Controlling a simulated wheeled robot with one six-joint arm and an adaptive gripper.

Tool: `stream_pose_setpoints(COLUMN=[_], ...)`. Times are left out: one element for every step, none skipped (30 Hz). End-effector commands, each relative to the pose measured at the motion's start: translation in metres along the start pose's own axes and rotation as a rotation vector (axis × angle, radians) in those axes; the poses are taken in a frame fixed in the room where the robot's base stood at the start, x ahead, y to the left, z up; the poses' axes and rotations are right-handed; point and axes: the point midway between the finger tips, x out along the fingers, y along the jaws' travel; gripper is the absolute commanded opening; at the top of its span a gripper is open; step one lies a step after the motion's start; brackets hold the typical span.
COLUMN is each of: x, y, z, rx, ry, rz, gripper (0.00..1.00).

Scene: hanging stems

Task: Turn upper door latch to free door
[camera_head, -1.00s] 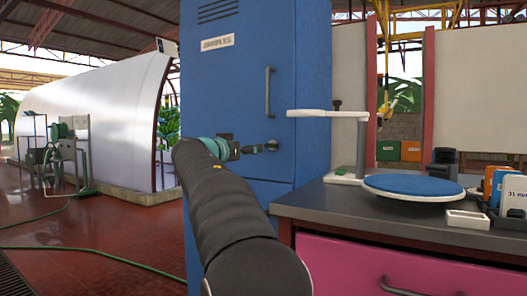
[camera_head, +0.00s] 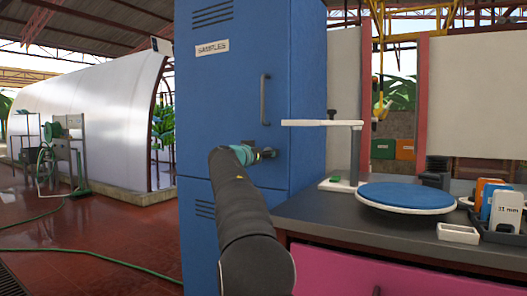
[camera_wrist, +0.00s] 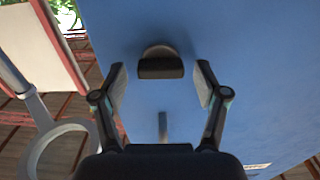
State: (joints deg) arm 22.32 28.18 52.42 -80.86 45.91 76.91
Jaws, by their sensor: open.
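The tall blue locker (camera_head: 235,80) has a door with a "SAMPLES" label and a vertical dark pull handle (camera_head: 265,99). In the wrist view, the dark latch knob (camera_wrist: 161,63) stands out from the blue door, ahead of and between my fingertips. The handle also shows as a short grey bar (camera_wrist: 163,126) in the wrist view. My gripper (camera_head: 266,153) is close to the door, below the handle; it is open, with a finger (camera_wrist: 161,84) on either side of the knob's line and visible gaps to it. In the head view the gripper hides the latch.
A dark-topped bench (camera_head: 320,226) with a pink drawer front stands right of the locker. On it are a white stand (camera_head: 353,150) with an arm reaching towards the locker, a round blue disc (camera_head: 405,196), a small white tray (camera_head: 458,234) and upright cards.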

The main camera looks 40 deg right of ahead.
Motion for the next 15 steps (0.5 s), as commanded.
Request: stream_pose_setpoints(x=[0.0015,0.0019,0.0022,0.0022,0.0022,0.0021,0.002,0.002,0.002,0.0019,0.0019,0.0019,0.0019,0.0019,0.0019], y=[-0.0001,-0.0001,-0.0002,-0.0002,-0.0002,-0.0002,-0.0002,-0.0002,-0.0002,-0.0002,-0.0002,-0.0002,-0.0001,-0.0001,-0.0001], z=[0.0001,0.0004,0.0006,0.0007,0.0008,0.0008,0.0008,0.0008,0.0008,0.0007,0.0008,0.0007,0.0007,0.0007,0.0007], rx=[0.0,0.0,0.0,0.0,0.0,0.0,0.0,0.0,0.0,0.0,0.0,0.0,0.0,0.0,0.0], ry=[0.0,-0.001,-0.001,-0.001,-0.001,-0.001,-0.001,-0.001,-0.001,-0.001,-0.001,-0.001,-0.001,-0.001,-0.001], rz=[0.0,0.0,0.0,0.0,0.0,0.0,0.0,0.0,0.0,0.0,0.0,0.0,0.0,0.0,0.0], gripper=[0.73,0.73,0.73,0.73,0.73,0.73,0.73,0.73,0.7,0.63,0.55,0.45,0.38,0.3,0.2])
